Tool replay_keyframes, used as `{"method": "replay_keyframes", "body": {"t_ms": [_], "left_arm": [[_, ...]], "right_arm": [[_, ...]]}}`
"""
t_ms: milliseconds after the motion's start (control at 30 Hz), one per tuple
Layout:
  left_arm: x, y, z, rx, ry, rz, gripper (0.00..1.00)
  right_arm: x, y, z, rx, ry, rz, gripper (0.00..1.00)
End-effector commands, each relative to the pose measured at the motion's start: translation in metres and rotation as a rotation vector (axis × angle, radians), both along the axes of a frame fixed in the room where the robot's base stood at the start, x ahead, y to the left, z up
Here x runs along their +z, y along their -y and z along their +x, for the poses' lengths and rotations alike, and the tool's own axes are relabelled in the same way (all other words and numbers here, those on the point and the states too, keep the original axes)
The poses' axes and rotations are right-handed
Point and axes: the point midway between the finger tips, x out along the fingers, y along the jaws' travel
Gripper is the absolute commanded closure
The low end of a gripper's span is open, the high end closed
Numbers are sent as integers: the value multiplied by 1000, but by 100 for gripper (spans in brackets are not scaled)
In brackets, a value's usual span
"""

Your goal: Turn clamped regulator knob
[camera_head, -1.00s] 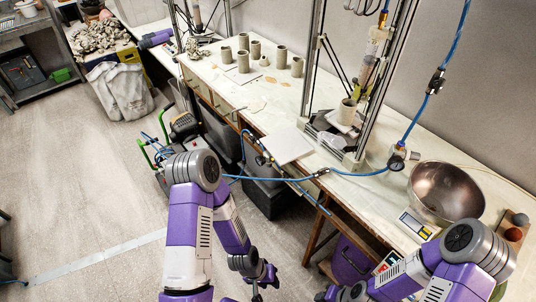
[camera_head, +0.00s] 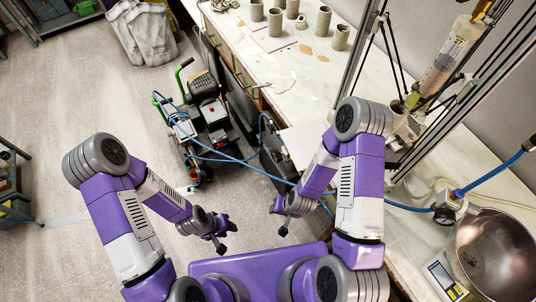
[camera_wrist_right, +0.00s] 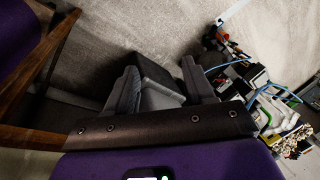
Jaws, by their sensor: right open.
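The regulator (camera_head: 447,213) with its small round gauge sits at the right bench's edge, on the blue air line beside the metal bowl. The knob is too small to make out clearly. My left gripper (camera_head: 227,238) is over the floor, left of the bench, with its fingertips apart and nothing between them. My right gripper (camera_head: 279,220) is just right of it, off the bench edge and well left of the regulator. In the right wrist view its fingers (camera_wrist_right: 162,88) are spread, with a dark box seen beyond them. Neither gripper touches the regulator.
A metal bowl (camera_head: 495,255) and a small scale (camera_head: 443,278) stand near the regulator. A tall frame with a clear tube (camera_head: 447,55) rises behind. A compressor (camera_head: 207,115) stands on the floor, and a blue hose (camera_head: 235,159) runs from it past my arms.

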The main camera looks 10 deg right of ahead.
Motion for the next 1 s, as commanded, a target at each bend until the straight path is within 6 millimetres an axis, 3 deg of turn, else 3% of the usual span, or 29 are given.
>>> {"method": "replay_keyframes", "body": {"t_ms": [33,167,333,467,700,833,1000], "left_arm": [[-17,0,0,0,-1,0,64],[-46,0,-1,-1,-2,0,64],[-82,0,-1,-1,-2,0,64],[-103,0,-1,0,-1,0,64],[-123,0,0,0,-1,0,64],[-125,0,0,0,-1,0,64],[-129,0,0,0,-1,0,64]], "right_arm": [[-18,-2,20,-32,63,-56,47],[-37,2,78,-172,289,-259,47],[-22,4,129,-352,626,-550,47],[9,-3,136,-470,857,-746,47],[52,-19,115,-608,1096,-961,47],[61,-18,113,-633,1128,-997,47],[62,0,128,-638,1129,-1003,47]]}}
